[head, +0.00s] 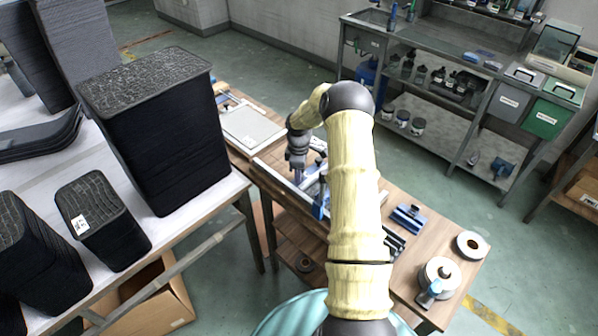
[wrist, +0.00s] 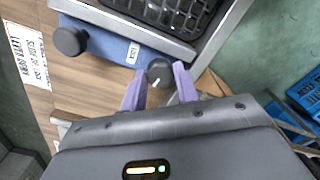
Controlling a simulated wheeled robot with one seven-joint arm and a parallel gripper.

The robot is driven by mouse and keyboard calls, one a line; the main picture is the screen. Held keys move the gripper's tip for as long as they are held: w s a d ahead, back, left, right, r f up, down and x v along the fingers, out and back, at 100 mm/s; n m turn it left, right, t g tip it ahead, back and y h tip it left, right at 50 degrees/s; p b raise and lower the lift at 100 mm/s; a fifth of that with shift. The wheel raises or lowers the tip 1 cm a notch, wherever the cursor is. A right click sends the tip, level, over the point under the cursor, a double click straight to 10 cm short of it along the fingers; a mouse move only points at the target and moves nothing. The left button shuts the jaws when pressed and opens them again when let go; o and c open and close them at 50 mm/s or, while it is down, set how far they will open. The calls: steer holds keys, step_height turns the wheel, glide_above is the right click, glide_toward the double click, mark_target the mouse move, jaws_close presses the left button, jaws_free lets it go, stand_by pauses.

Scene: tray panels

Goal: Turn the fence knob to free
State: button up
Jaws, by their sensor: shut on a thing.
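In the wrist view a round dark knob (wrist: 159,71) with a white pointer line sits at the edge of a blue panel (wrist: 108,42). My gripper (wrist: 160,77) has its two purple fingers on either side of this knob, shut on it. The pointer line slants from lower left to upper right. A small white label (wrist: 132,53) lies just left of the knob; its text is too small to read surely. A second dark knob (wrist: 69,41) stands farther left on the panel. In the head view my wrist hangs over the wooden bench and the held knob cannot be made out.
A metal-framed tray (wrist: 165,12) with a black grid borders the panel. In the head view, tall black stacks (head: 165,140) stand on the white table at left.

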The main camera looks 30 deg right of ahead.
steer(key=shift+n, duration=0.9)
steer(key=o, duration=1)
steer(key=shift+r, duration=0.1)
step_height(320, 180, up, 17)
steer(key=shift+r+b, duration=0.15)
steer(key=shift+b, duration=0.9)
